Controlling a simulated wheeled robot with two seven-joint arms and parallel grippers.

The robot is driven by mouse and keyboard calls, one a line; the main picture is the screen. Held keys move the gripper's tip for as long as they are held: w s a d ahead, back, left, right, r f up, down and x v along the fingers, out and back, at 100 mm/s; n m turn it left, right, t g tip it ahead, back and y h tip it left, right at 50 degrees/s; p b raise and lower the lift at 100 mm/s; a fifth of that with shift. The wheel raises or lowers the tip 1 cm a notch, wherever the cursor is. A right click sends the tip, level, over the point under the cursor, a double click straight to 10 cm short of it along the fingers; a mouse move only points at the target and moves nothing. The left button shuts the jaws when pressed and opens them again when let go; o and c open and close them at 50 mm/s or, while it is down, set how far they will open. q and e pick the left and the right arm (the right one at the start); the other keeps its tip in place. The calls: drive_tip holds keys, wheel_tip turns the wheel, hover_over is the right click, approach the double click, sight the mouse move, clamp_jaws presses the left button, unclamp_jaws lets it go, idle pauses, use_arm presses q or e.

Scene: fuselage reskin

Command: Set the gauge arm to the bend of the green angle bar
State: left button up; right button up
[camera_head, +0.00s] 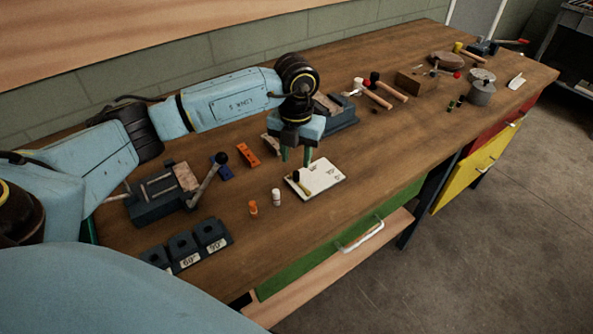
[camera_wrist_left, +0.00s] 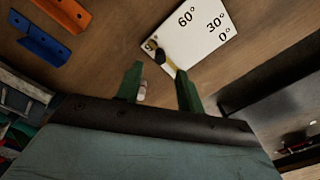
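The gauge is a white plate (camera_head: 322,178) lying on the bench, marked with angles; 60°, 30° and 0° read in the left wrist view (camera_wrist_left: 203,32). Its arm (camera_head: 302,183), yellow with a dark end, lies at the plate's left edge. It also shows in the left wrist view (camera_wrist_left: 165,57), beyond and roughly between my fingertips. My left gripper (camera_head: 297,160) is open with two green fingers apart, above the bench beside the plate, with nothing gripped. An orange bar (camera_head: 248,152) and a blue bar (camera_head: 222,167) lie to the left. I cannot identify a green angle bar. My right gripper is out of view.
A white-capped bottle (camera_head: 276,197) and an orange one (camera_head: 253,208) stand near the plate. Dark labelled blocks (camera_head: 212,236) stand at the front left. A vise-like tool with a lever (camera_head: 160,205) is at left. Hammers (camera_head: 378,98) lie behind. Bench right of the plate is clear.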

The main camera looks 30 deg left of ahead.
sight(296, 172)
use_arm(q)
drive_tip(key=shift+f, duration=2.7)
clamp_jaws()
